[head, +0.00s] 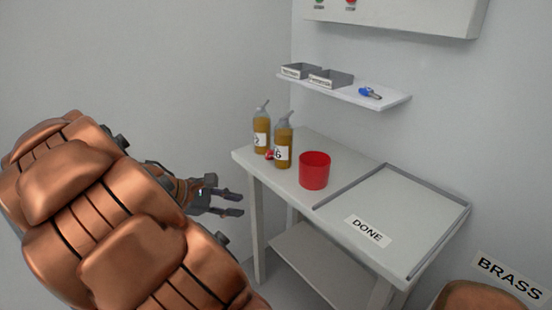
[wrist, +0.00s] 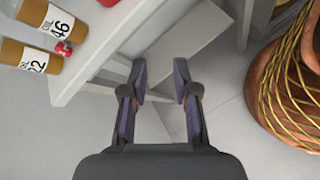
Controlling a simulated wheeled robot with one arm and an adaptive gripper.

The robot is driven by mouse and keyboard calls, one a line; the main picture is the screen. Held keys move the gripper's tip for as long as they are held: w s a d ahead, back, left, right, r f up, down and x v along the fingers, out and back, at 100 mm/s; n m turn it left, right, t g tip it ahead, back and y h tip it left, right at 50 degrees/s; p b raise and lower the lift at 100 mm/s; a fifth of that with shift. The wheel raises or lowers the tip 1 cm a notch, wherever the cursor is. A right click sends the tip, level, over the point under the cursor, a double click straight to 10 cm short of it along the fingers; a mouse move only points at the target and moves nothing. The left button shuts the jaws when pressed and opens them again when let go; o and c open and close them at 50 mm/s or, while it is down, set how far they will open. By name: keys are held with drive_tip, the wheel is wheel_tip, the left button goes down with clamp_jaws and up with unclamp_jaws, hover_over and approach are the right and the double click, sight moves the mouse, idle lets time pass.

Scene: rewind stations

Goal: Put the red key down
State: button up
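A small red object (head: 270,154), which looks like the red key, lies on the table (head: 341,203) beside two oil bottles. It is partly hidden by the bottles in the head view. It also shows in the wrist view (wrist: 64,49), at the upper left next to the bottles. My gripper (head: 240,205) is off the table's left edge, apart from the red object. In the wrist view its two fingers (wrist: 160,82) are spread with nothing between them.
Bottles marked 46 (head: 283,143) and 22 (wrist: 28,57) stand near the table's left end. A red cup (head: 314,172) and a tray area marked DONE (head: 405,205) are further right. A wall shelf (head: 340,92) holds two grey bins and a blue key (head: 370,93).

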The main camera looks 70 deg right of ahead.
drive_tip(key=w+d+n+g+h+b, duration=0.1)
drive_tip(key=w+d+n+g+h, duration=0.2)
drive_tip(key=d, duration=0.9)
drive_tip(key=n+t+h+b, duration=0.1)
drive_tip(key=n+h, duration=0.3)
drive_tip(key=n, duration=0.2)
approach(267, 152)
drive_tip(key=shift+b+x, duration=0.6)
drive_tip(key=shift+x, duration=3.55)
drive_tip(key=shift+s, duration=0.1)
drive_tip(key=shift+c, duration=0.3)
clamp_jaws()
